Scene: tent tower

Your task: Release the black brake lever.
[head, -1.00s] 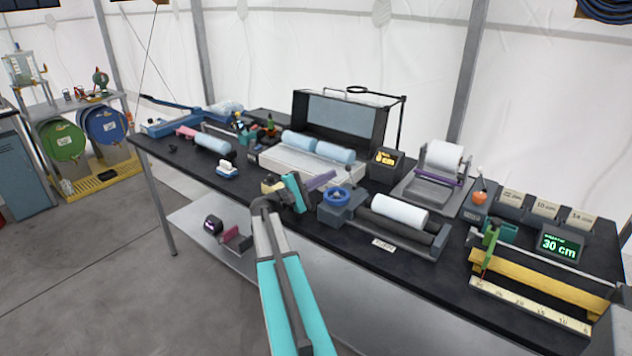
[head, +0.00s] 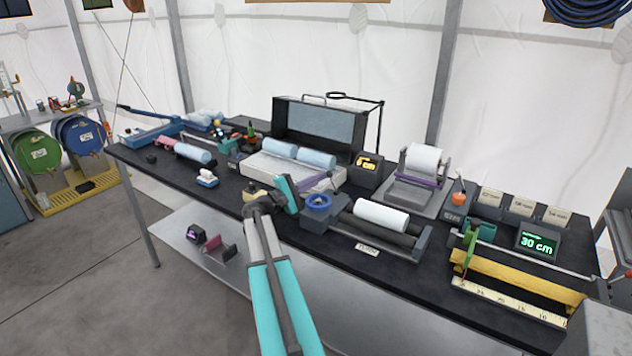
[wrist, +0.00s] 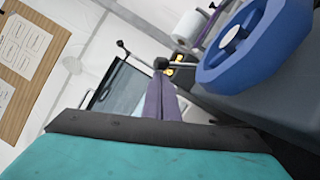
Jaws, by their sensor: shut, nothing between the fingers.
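My gripper (head: 318,182) is above the bench, just behind and beside the blue handwheel (head: 318,201). Its purple fingers are shut and empty; they also show in the wrist view (wrist: 160,94). A small black knob (wrist: 161,64) on a thin grey rod appears right at the fingertips in the wrist view, left of the blue handwheel (wrist: 236,42). It looks like the black brake lever. I cannot tell whether the fingers touch it. In the head view the lever is too small and too covered to make out. The handwheel sits at the left end of the roller machine (head: 421,241).
A white roll (head: 381,215) lies on the roller machine. The black-lidded case (head: 320,125) with blue rolls stands behind my gripper. A red-knobbed lever box (head: 455,205) and a yellow beam with ruler (head: 515,280) are to the right. The floor at left (head: 90,270) is clear.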

